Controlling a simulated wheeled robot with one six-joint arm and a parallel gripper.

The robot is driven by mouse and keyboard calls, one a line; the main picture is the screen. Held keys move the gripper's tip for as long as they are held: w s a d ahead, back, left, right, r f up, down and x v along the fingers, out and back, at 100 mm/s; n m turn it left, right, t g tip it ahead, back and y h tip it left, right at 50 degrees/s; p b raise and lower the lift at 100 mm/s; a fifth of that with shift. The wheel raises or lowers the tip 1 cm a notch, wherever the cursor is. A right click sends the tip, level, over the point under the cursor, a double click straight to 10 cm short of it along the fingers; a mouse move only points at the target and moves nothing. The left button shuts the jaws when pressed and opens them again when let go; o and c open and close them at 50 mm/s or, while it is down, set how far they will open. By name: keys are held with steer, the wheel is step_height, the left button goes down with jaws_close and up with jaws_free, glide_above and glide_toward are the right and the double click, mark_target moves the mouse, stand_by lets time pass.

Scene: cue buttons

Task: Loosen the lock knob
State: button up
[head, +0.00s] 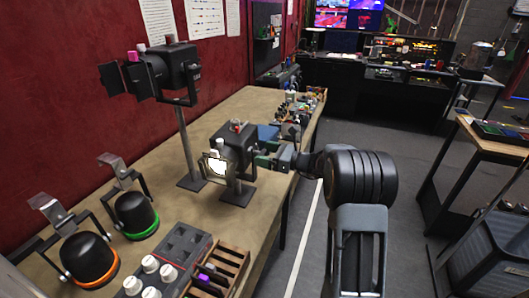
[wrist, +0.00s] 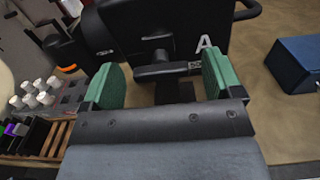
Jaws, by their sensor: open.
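The lock knob (wrist: 160,72) is a black T-shaped handle on the side of a black stage lamp (head: 235,145), whose body also fills the top of the wrist view (wrist: 130,25). My gripper (wrist: 162,82) is open, its green pads on either side of the knob's bar. A gap shows at the left pad; the right end of the bar is close to the right pad, and I cannot tell if they touch. In the head view my gripper (head: 271,155) is at the lamp's right side, and the knob is hidden there.
A second lamp (head: 165,70) stands on a tall post behind. Domes with orange and green rings (head: 135,215), a grey block with white knobs (head: 175,245) and a wooden rack (head: 225,262) occupy the front of the table. A blue box (wrist: 297,62) lies right of my gripper.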

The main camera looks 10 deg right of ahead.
steer(key=shift+w+a, duration=0.2)
steer(key=shift+a, duration=0.05)
steer(key=c, duration=0.9)
steer(key=shift+b, duration=0.3)
steer(key=shift+s+a+f+n+b, duration=0.1)
steer(key=shift+n+b, duration=3.4)
steer(key=shift+b, duration=1.25)
steer(key=shift+s+d+f+n+b, duration=0.1)
steer(key=shift+f+n+b, duration=0.05)
steer(key=shift+n+b, duration=3.95)
steer(key=shift+a+f+n+b, duration=0.1)
steer(key=shift+n+b, duration=2.8)
steer(key=shift+b, duration=2.45)
steer(key=shift+n, duration=0.3)
